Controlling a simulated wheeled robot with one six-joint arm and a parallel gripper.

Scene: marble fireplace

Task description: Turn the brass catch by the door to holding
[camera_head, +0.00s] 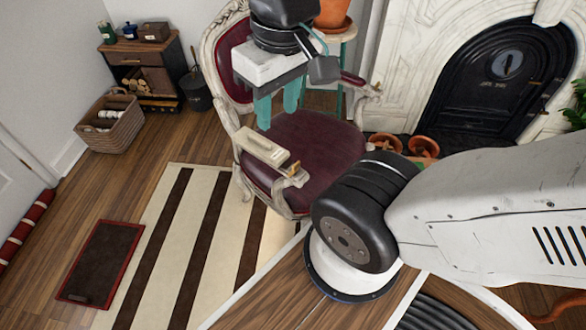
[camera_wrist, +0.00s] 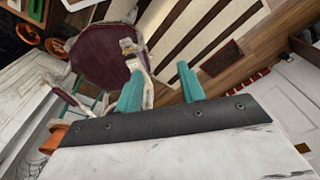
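My gripper (camera_head: 277,119) has two teal fingers, apart with nothing between them. It points down above the burgundy seat of the armchair (camera_head: 310,150). In the wrist view the gripper (camera_wrist: 160,71) also shows an empty gap. A long cream block (camera_head: 264,147) lies along the chair's near arm, below and left of the fingers. A small brass-brown piece (camera_head: 294,168) sits at its front end; I cannot tell whether it is the catch. The block's end shows small in the wrist view (camera_wrist: 128,46). A black arched fireplace door (camera_head: 500,80) is at the upper right. A white door (camera_head: 18,190) is at the left.
A striped rug (camera_head: 205,215) and a dark mat (camera_head: 103,262) lie on open wooden floor at the left. A wicker basket (camera_head: 110,123) and cabinet (camera_head: 150,75) stand at the back left. Terracotta pots (camera_head: 423,146) stand before the fireplace. A teal-legged stool (camera_head: 340,38) stands behind the chair.

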